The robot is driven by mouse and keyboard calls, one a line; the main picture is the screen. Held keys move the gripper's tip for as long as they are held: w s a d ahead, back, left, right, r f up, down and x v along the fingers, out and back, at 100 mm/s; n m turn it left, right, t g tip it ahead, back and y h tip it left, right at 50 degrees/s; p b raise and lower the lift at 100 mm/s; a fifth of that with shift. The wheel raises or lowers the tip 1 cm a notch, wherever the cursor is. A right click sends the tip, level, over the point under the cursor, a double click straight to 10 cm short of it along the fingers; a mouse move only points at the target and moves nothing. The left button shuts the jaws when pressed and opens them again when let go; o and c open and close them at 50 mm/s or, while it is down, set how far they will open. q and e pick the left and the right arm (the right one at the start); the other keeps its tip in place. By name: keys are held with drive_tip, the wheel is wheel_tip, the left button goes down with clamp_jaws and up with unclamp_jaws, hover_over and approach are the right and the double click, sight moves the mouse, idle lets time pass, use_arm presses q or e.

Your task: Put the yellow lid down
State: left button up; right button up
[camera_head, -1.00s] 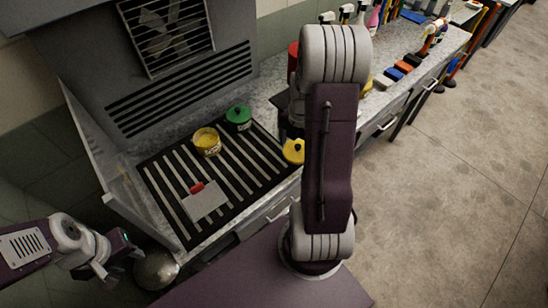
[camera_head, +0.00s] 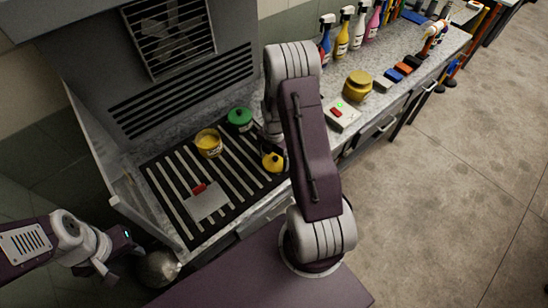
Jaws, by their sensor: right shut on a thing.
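The yellow lid (camera_head: 273,162) is at the right part of the striped black mat, at the lower end of my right arm. My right gripper (camera_head: 272,150) is shut on it, mostly hidden behind my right arm. I cannot tell whether the lid touches the mat. An open jar with yellow contents (camera_head: 209,144) stands on the mat to the left of the lid. My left gripper (camera_head: 112,268) is off the bench at the lower left, away from the lid; its fingers are too small to judge.
A jar with a green lid (camera_head: 240,119) stands behind the yellow jar. A scraper with a red handle (camera_head: 205,201) lies on the mat's front left. To the right are a white box with a red switch (camera_head: 341,114), a tan jar (camera_head: 357,86) and spray bottles (camera_head: 343,34). The front middle mat is clear.

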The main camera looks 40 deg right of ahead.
sight(274, 159)
drive_tip(key=shift+f, duration=0.15)
drive_tip(key=o, duration=1.2)
drive_tip(key=shift+c, duration=0.2)
wheel_tip(274, 159, up, 12)
drive_tip(key=r+b, duration=0.1)
drive_tip(key=s+a+m, duration=0.5)
drive_tip(key=a+m, duration=0.2)
drive_tip(key=m, duration=0.3)
drive_tip(key=s+a+m+t, duration=0.1)
drive_tip(key=s+a+m, duration=0.4)
drive_tip(key=m, duration=0.6)
drive_tip(key=shift+s+a, duration=0.15)
drive_tip(key=shift+a, duration=0.95)
